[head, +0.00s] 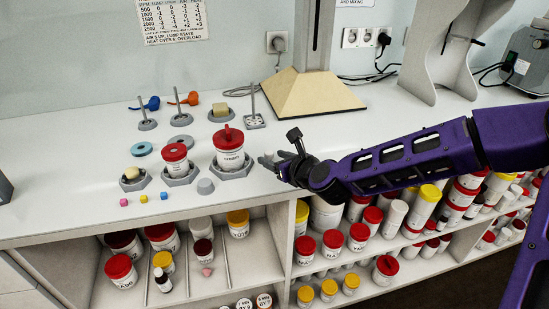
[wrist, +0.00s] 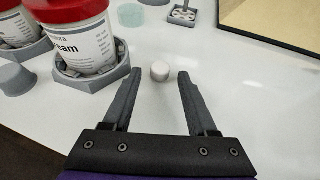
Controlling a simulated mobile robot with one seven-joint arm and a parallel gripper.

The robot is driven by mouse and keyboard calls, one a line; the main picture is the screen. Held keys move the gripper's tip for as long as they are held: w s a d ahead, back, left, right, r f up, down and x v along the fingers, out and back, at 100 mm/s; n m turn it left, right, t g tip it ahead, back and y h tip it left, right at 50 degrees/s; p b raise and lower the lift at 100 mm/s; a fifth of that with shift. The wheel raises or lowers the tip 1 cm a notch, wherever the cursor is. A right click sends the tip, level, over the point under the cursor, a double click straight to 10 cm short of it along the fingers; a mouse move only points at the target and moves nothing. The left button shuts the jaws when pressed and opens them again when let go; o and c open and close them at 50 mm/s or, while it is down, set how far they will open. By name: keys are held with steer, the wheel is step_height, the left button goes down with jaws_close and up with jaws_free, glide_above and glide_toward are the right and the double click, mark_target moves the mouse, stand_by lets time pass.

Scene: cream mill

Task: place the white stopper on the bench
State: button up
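In the head view my gripper (head: 268,161) is low over the bench (head: 95,180), right of the red-lidded cream jar (head: 230,157). I cannot make out the white stopper in the head view; my gripper probably hides it.
The cream jar sits in a grey hexagonal holder (wrist: 92,77) close left of my fingers. A grey stopper (head: 205,187) stands left of it. A second red-lidded jar (head: 175,160) is further left. A beige sloped base (head: 315,93) stands behind. Bench right of my fingers is clear.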

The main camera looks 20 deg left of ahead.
steer(key=shift+r, duration=0.1)
steer(key=shift+s+d+r, duration=0.1)
steer(key=shift+d+r, duration=0.05)
steer(key=p+v, duration=0.3)
steer(key=v, duration=0.8)
steer(key=shift+s+d, duration=0.15)
steer(key=shift+d, duration=0.05)
steer(key=shift+r, duration=0.15)
